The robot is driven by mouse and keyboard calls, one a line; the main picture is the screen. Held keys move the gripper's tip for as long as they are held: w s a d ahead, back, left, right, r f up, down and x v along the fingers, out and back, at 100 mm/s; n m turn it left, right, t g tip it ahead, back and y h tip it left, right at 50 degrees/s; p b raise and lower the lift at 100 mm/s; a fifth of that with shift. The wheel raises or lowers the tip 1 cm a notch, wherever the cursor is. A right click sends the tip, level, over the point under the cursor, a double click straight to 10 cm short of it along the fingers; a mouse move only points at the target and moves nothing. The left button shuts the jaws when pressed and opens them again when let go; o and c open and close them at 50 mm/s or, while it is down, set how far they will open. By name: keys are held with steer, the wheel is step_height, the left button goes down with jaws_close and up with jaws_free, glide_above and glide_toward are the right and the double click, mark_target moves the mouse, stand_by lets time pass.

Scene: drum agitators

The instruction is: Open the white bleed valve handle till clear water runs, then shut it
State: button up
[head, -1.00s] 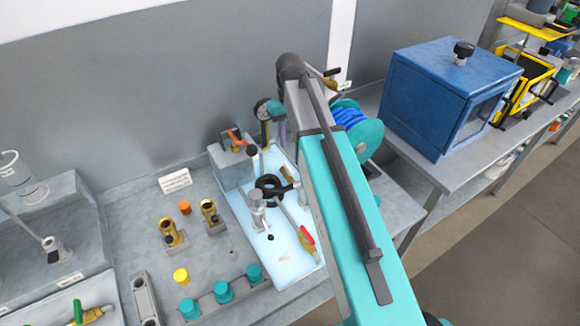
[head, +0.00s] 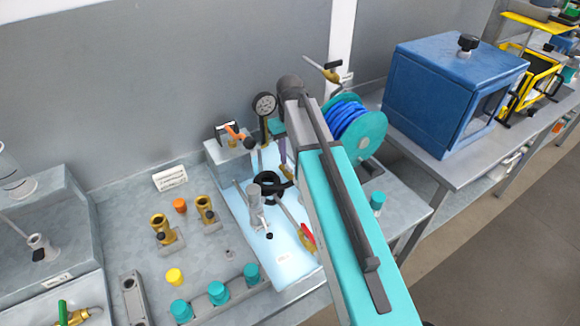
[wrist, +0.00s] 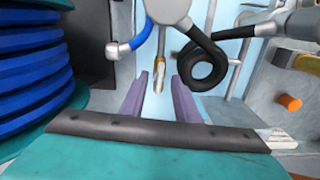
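I cannot pick out a white bleed valve handle for certain. In the wrist view, a small curved white-and-blue piece (wrist: 130,40) lies beyond my gripper, left of a brass-tipped rod (wrist: 159,77). A round grey body (wrist: 168,8) is above them. In the head view, a round dial gauge (head: 264,104) stands behind the pale blue tray (head: 290,262). My gripper (wrist: 174,82) has two purple fingers, apart, with nothing visible between them. The rod's tip appears in line with the gap; I see no contact. In the head view my arm hides most of the gripper.
A black coiled hose (head: 270,186) lies over the tray, beside a grey upright fitting (head: 255,205). A red-and-yellow handle (head: 308,238) is near my arm. A blue hose reel (head: 360,125) stands close on the right, and a brass valve (head: 324,72) is at the wall.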

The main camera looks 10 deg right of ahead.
mark_target(290, 166)
steer(key=shift+f+b, duration=1.05)
steer(key=shift+f, duration=0.9)
steer(key=shift+c, duration=0.2)
jaws_close()
